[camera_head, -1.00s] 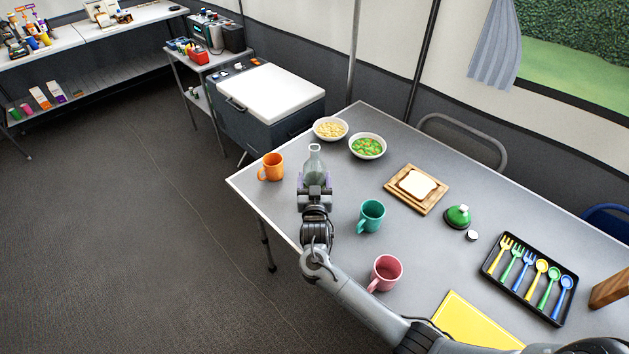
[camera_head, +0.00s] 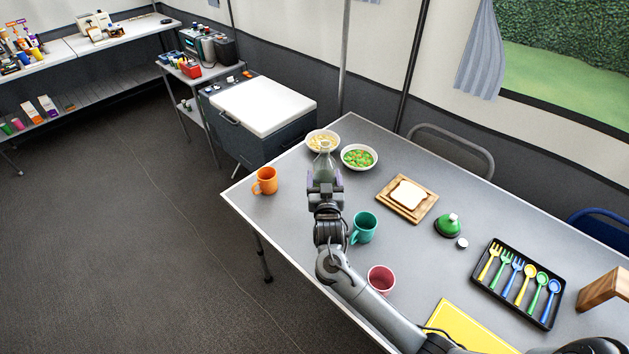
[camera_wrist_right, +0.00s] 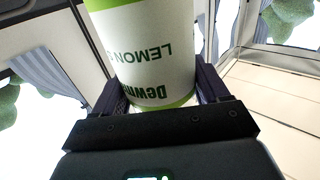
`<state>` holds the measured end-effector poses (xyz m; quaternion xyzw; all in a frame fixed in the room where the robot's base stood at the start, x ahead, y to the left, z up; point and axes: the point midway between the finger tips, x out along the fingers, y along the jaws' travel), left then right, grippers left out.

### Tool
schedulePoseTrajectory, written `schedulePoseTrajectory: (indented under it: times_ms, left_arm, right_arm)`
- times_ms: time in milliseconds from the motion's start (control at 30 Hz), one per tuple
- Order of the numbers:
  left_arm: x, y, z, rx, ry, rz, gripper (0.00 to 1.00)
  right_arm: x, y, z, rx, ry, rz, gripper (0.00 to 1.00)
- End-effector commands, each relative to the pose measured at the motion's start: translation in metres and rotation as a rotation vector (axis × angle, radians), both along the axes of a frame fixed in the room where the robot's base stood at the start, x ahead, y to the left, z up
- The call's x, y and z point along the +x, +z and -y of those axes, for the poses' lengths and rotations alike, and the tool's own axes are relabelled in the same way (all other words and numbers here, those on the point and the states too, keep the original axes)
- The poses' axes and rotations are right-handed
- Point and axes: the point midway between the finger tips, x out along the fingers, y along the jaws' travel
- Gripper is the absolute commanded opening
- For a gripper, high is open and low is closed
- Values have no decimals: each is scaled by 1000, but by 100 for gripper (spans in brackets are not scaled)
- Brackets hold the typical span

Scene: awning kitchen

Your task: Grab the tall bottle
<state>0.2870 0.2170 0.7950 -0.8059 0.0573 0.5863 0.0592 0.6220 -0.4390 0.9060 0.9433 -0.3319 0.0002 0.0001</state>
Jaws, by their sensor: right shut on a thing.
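The tall bottle (camera_head: 324,163) is clear with a narrow neck and stands out above my right gripper (camera_head: 324,185) in the head view. Its lower part is hidden behind the gripper. In the right wrist view the bottle (camera_wrist_right: 150,55) fills the upper middle, with a white and green label reading "LEMON". The fingers of the right gripper (camera_wrist_right: 160,100) are shut on it from both sides. The bottle looks lifted, as the wrist view shows windows and walls behind it and no table. My left gripper is not in view.
An orange mug (camera_head: 265,180) is left of the gripper. Bowls of pasta (camera_head: 322,140) and salad (camera_head: 359,157) stand behind. A teal mug (camera_head: 364,227) and a pink mug (camera_head: 381,279) sit close to my right arm. A bread board (camera_head: 407,199) and cutlery tray (camera_head: 516,283) lie right.

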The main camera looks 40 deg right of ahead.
Motion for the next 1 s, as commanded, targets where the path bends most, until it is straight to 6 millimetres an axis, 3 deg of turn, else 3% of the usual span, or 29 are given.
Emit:
schedulePoseTrajectory:
  times_ms: [500, 1000]
  left_arm:
    - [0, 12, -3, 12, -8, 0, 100]
    - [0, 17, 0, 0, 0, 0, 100]
  right_arm:
    - [-29, 28, 35, -1, 0, 2, 35]
    - [-42, 40, 51, -1, 0, 2, 35]
